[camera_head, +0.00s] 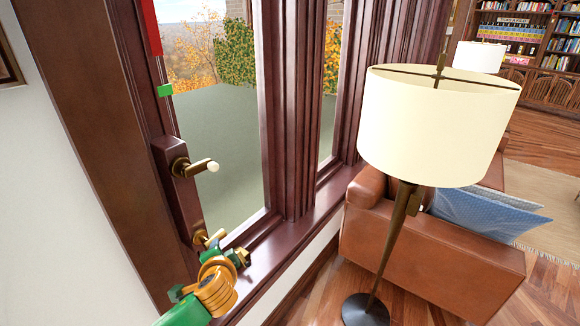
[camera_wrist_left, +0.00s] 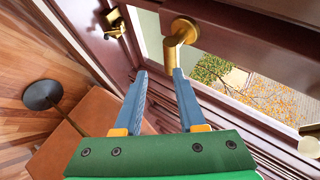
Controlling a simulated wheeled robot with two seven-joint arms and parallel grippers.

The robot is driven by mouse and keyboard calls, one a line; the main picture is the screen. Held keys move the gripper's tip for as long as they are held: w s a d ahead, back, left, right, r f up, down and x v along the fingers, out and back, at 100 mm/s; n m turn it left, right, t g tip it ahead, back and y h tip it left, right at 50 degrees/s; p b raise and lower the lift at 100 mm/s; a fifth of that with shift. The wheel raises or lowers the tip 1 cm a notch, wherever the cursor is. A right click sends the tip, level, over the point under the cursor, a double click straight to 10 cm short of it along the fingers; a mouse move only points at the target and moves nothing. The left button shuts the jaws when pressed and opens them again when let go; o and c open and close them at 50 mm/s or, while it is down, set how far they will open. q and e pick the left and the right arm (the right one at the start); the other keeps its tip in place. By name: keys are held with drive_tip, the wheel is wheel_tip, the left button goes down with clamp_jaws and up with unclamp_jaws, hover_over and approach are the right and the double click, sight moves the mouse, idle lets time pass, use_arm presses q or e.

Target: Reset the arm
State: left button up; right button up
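My left gripper (camera_head: 222,257) is low by the window sill in the head view, beside the lower brass window handle (camera_head: 207,238). The wrist view shows its two blue-grey fingers (camera_wrist_left: 159,73) apart with nothing between them. A brass handle (camera_wrist_left: 178,38) is just beyond the right fingertip in that view; I cannot tell whether they touch. My left arm (camera_head: 215,288) enters at the bottom, green and orange. My right gripper is in neither view.
An upper handle (camera_head: 195,167) is on the dark wooden window frame (camera_head: 95,110). A floor lamp (camera_head: 430,120) stands right of the window, before a brown leather sofa (camera_head: 440,265). Wooden floor (camera_head: 320,285) is open beside the lamp base.

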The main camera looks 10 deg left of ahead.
use_arm(q)
drive_tip(key=s+d+f+n+g+h, duration=0.2)
drive_tip(key=s+d+f+g+h, duration=0.15)
drive_tip(key=s+d+f, duration=0.55)
drive_tip(key=s+d+f+n+g+h, duration=0.1)
drive_tip(key=s+n+g, duration=0.1)
drive_tip(key=s, duration=0.6)
drive_tip(key=s+d+f+n+g+h, duration=0.1)
drive_tip(key=s+d+n+h, duration=0.1)
drive_tip(key=s, duration=0.6)
wheel_tip(320, 180, down, 16)
drive_tip(key=s+g, duration=0.1)
drive_tip(key=s, duration=0.1)
drive_tip(key=s+a+f+g, duration=0.1)
drive_tip(key=s+a+f, duration=0.1)
drive_tip(key=s+f, duration=0.9)
drive_tip(key=shift+s+a+f+m+g+b, duration=0.2)
drive_tip(key=shift+s+f+m+g+b, duration=0.15)
drive_tip(key=shift+s, duration=0.2)
drive_tip(key=shift+y, duration=0.25)
